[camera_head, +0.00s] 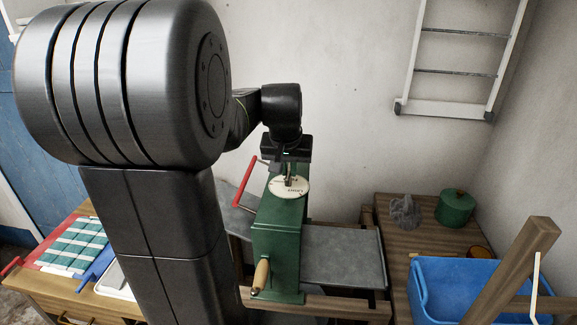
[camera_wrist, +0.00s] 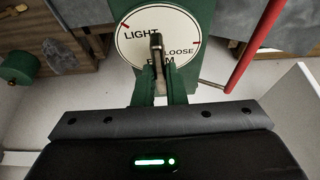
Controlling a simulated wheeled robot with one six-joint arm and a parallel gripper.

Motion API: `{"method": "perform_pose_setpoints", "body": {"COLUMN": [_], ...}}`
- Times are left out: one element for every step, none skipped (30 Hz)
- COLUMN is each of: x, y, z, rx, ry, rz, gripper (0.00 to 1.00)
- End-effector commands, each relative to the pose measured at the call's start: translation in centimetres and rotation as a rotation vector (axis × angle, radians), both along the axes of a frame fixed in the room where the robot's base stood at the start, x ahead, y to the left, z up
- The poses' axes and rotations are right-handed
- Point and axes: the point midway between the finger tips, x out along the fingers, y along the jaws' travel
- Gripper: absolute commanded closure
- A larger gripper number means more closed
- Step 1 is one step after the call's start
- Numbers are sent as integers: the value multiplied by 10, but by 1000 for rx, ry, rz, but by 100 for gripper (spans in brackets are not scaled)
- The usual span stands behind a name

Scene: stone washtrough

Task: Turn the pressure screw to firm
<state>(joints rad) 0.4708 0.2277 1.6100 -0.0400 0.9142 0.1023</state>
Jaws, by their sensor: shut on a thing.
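The pressure screw (camera_wrist: 156,44) is a small metal bar standing at the centre of a round white dial (camera_wrist: 128,48). The dial reads LIGHT at the left, LOOSE at the right and a partly covered FIRM towards my gripper, with red marks on its rim. It sits on top of a green machine body (camera_head: 277,245). My gripper (camera_wrist: 157,72) is shut on the screw from above; it also shows over the dial in the head view (camera_head: 289,180). Its fingers hide part of the dial, and I cannot tell which label the screw points to.
A red bar (camera_head: 245,183) stands close beside the dial. A wooden crank handle (camera_head: 261,275) projects from the machine's front. Grey boards (camera_head: 340,255) extend from it. A blue tub (camera_head: 440,290), green pot (camera_head: 455,207) and wooden post (camera_head: 520,265) are at the right.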

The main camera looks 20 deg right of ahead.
Motion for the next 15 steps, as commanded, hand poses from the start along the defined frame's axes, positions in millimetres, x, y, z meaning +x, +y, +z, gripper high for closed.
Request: {"method": "perform_pose_setpoints", "body": {"x": [0,0,0,0,0,0,0,0,0,0,0,0,0,0,0], "y": [-1,-1,-1,-1,-1,0,0,-1,0,0,0,0,0,0,0], "z": [1,1,1,1,1,1,1,1,1,1,1,1,1,1,1], "rx": [-2,-2,-2,-2,-3,-3,-3,-3,-3,-3,-3,-3,-3,-3,-3], "ry": [-1,-1,-1,-2,-2,-2,-2,-2,-2,-2,-2,-2,-2,-2,-2], "rz": [9,16,19,20,21,21,21,21,21,21,21,21,21,21,21], "gripper": [100,100,100,100,100,100,100,100,100,100,100,81,75,70,67]}}
